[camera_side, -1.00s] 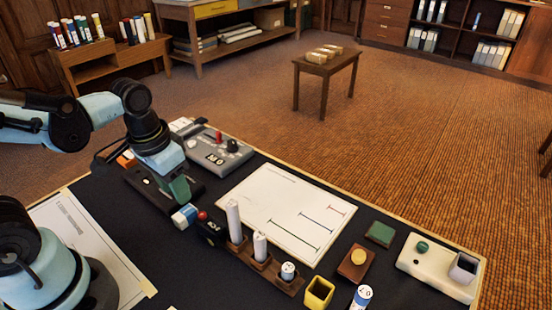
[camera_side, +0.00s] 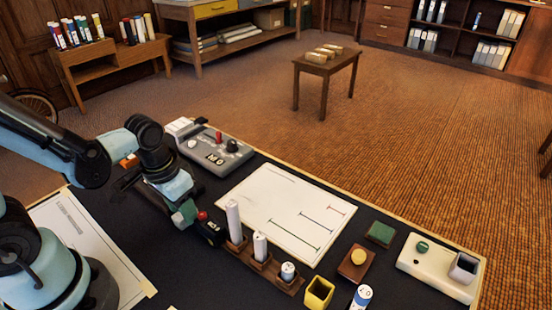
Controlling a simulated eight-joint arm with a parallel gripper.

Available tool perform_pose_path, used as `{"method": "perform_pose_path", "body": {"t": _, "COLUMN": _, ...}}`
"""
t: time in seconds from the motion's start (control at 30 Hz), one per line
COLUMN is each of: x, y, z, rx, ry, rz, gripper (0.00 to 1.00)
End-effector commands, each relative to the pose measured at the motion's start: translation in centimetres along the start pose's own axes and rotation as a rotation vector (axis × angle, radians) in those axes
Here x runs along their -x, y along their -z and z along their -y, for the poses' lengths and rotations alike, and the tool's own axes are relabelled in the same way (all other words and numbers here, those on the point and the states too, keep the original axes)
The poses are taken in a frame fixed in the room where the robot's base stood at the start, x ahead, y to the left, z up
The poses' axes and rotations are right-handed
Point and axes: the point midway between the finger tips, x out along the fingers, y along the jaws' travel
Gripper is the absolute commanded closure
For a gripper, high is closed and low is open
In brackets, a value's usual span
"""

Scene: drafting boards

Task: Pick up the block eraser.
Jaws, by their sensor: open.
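The block eraser (camera_side: 177,220), white with a blue band in the earlier view, lies on the dark desk top at centre left. It is now mostly hidden behind my gripper, with only a pale part showing at its lower left. My gripper (camera_side: 185,217) points down and is low over the eraser, with its green finger part in front of it. It is open. I cannot tell whether the fingers touch the eraser or stand on both sides of it.
A black device with a red knob (camera_side: 209,231) stands close right of my gripper. Beside it is a wooden rack (camera_side: 262,265) with white cylinders. A grey control box (camera_side: 213,150) sits behind. A white drawing sheet (camera_side: 280,205) lies flat at the centre, with a yellow cup (camera_side: 318,292) in front.

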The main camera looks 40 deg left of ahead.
Motion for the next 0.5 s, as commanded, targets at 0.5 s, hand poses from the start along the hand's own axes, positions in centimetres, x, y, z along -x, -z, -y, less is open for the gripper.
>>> {"method": "perform_pose_path", "body": {"t": 0.5, "x": -0.73, "y": -0.05, "z": 0.00, "rx": 0.000, "ry": 0.000, "rz": 0.000, "gripper": 0.67}}
